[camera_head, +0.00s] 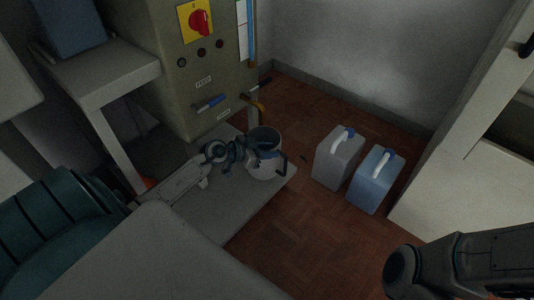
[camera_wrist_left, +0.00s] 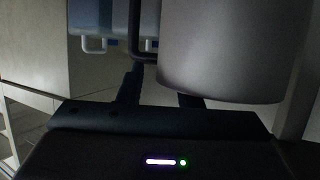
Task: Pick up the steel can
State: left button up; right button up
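The steel can (camera_head: 264,168) is a pale grey, open-topped cylinder with a dark side handle (camera_head: 283,163). It stands upright near the corner of a low grey bench. My left gripper (camera_head: 262,150) reaches in from the left, at the can's upper rim, and hides part of it. In the left wrist view the can (camera_wrist_left: 225,50) fills the upper right, with its dark handle (camera_wrist_left: 136,35) to its left. The fingers (camera_wrist_left: 162,88) show apart, partly hidden behind the can; I cannot see contact. My right arm shows at lower right, its gripper out of view.
The low bench (camera_head: 225,215) ends just right of the can. A grey jug (camera_head: 338,160) and a blue jug (camera_head: 374,183) stand on the floor to the right. A control cabinet (camera_head: 180,75) with a red knob rises behind. Brown floor (camera_head: 300,225) is clear between bench and jugs.

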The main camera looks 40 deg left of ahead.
pick_arm(q)
grip_shut()
jog(key=shift+f, duration=0.1)
dwell(1.1)
